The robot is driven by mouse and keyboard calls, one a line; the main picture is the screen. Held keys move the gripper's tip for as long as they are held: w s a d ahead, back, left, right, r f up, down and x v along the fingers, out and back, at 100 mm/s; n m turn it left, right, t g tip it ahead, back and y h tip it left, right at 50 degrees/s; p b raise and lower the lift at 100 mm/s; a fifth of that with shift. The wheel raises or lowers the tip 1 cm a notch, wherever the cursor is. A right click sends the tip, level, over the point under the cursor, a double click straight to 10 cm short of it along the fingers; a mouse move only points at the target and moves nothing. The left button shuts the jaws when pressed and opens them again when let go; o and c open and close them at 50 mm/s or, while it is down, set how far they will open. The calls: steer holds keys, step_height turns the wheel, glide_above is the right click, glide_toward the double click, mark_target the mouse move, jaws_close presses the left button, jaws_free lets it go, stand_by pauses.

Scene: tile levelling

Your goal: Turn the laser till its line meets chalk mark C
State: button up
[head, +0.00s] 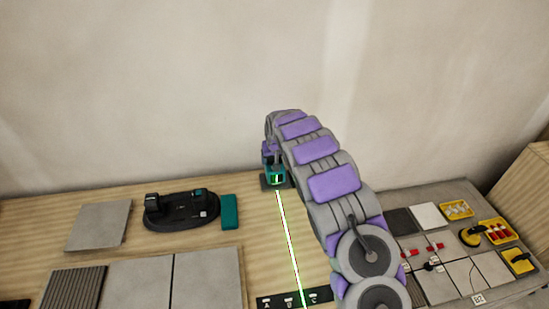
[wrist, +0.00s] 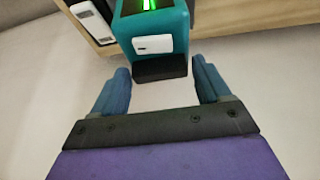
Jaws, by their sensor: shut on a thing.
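The laser (head: 275,180) is a teal box standing at the back of the wooden bench, below the end of my arm. In the wrist view the teal laser (wrist: 153,28) has a white panel and a lit green slot on top. My gripper (wrist: 160,66) has its blue fingers on either side of it, shut on it. The green laser line (head: 288,235) runs from the laser toward the front of the bench. It crosses the dark mark strip (head: 268,302) between letters B and C. Chalk mark C (head: 313,299) is right of the line, partly close to my arm.
Left of the laser are a teal block (head: 230,212), a black device (head: 180,207) and a grey tile (head: 99,226). Large tiles (head: 208,279) lie at the front left. A tiled area with yellow trays (head: 458,209) is at the right. A wall stands behind.

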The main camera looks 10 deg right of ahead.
steer(key=shift+r+n+p, duration=0.2)
steer(key=shift+n+p, duration=0.1)
steer(key=shift+p, duration=0.35)
steer(key=shift+f, duration=0.15)
steer(key=o, duration=0.8)
steer(key=p+v, duration=0.3)
steer(key=v, duration=1.4)
steer(key=shift+d, duration=0.15)
